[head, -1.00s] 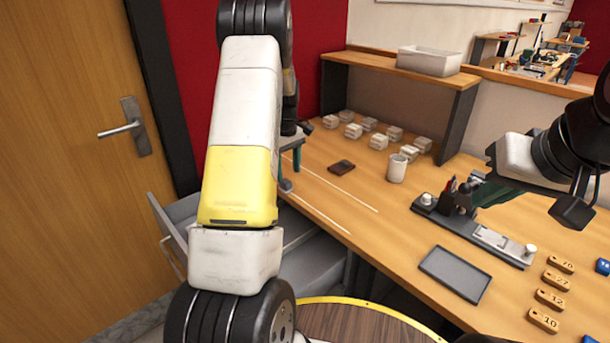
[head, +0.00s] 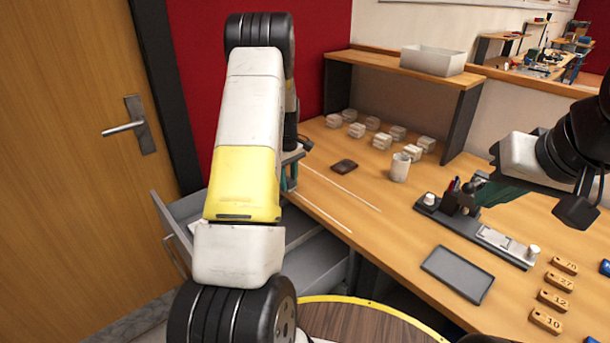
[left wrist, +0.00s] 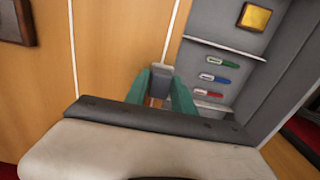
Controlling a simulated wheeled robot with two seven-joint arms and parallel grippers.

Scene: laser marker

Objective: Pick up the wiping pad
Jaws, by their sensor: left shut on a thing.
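In the left wrist view, my left gripper (left wrist: 160,90) has its teal fingers closed around a small grey block (left wrist: 161,70), which I take to be the wiping pad. The fingers hide part of the block. It is over the desk's edge, beside the open drawer. In the head view, my left gripper (head: 289,178) is mostly hidden behind my own forearm, and the block cannot be made out. My right gripper (head: 486,193) is over the desk near the grey fixture; whether its fingers are apart is unclear.
An open grey drawer (left wrist: 240,50) holds green, blue and red markers and a gold square. On the desk are a dark brown block (head: 344,167), a white cup (head: 400,168), several small pale boxes, a grey tray (head: 458,273) and numbered tags. The desk's left front is clear.

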